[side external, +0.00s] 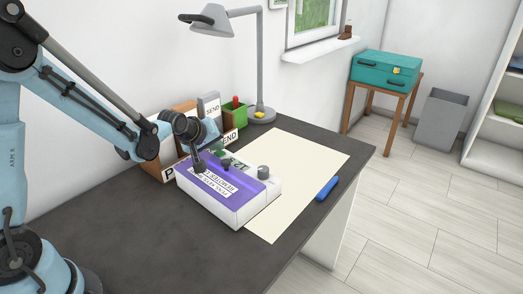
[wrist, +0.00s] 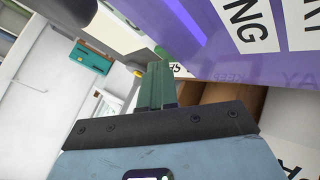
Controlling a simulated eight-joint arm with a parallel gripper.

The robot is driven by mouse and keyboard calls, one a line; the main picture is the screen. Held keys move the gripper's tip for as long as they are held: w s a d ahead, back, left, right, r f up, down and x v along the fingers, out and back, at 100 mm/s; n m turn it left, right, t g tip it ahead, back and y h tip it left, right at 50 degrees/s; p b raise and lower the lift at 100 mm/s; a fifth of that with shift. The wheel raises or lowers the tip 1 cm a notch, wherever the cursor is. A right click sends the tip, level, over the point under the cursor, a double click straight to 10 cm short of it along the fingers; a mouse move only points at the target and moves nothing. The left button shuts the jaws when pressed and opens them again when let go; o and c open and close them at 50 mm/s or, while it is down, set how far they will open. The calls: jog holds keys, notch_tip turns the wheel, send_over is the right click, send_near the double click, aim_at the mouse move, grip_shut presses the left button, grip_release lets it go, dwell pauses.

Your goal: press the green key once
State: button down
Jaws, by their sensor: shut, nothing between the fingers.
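A white box with a purple top panel (side external: 245,190) sits on the dark desk, with printed labels on it. I cannot tell whether the fingers touch anything.
A grey knob (side external: 263,172) and a small dark lever (side external: 227,162) stand on the box. Behind are a SEND holder (side external: 209,107), a green bin (side external: 235,116) and a lamp (side external: 260,70). A cream sheet (side external: 305,160) and a blue marker (side external: 327,188) lie to the right.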

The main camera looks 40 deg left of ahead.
jog(key=shift+r, duration=0.9)
jog(key=shift+r, duration=2.5)
jog(key=m+g+h, duration=0.1)
jog(key=m, duration=0.5)
send_near(217, 154)
jog(key=s+d+r, duration=0.3)
jog(key=d+r, duration=0.2)
jog(key=s+d+f+m+g+h, duration=0.1)
jog(key=s+d+m, duration=0.3)
jog(key=s, duration=0.5)
jog(key=shift+s+f+m, duration=0.2)
jog(key=shift+s+m, duration=0.05)
jog(key=shift+m, duration=0.45)
